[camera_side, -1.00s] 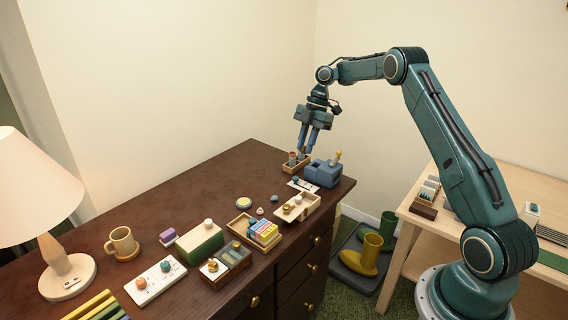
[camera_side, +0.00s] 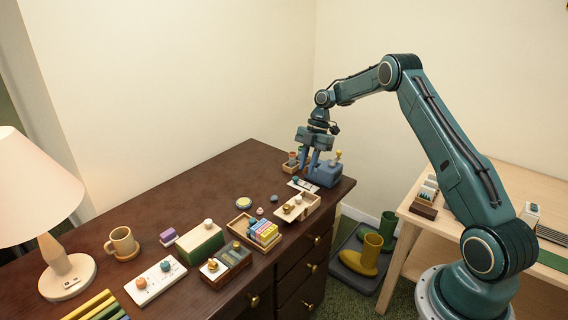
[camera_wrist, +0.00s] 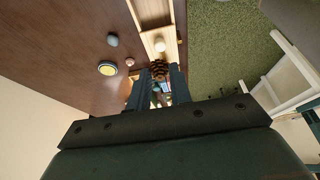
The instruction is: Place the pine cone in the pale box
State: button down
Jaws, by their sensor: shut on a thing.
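My gripper (camera_side: 312,167) points down over the far right end of the dark dresser top, beside the blue block. In the wrist view it is shut on the brown, ridged pine cone (camera_wrist: 159,70), which sits between the fingertips. In the side view the pine cone is too small and covered to make out.
A blue block with a yellow knob (camera_side: 322,174) stands right of my gripper. Trays and a green box (camera_side: 200,243) crowd the nearer dresser.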

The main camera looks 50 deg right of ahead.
jog(key=shift+f, duration=6.45)
jog(key=shift+f, duration=0.15)
jog(key=c, duration=1.5)
grip_release()
jog(key=shift+c, duration=0.2)
jog(key=v, duration=1.2)
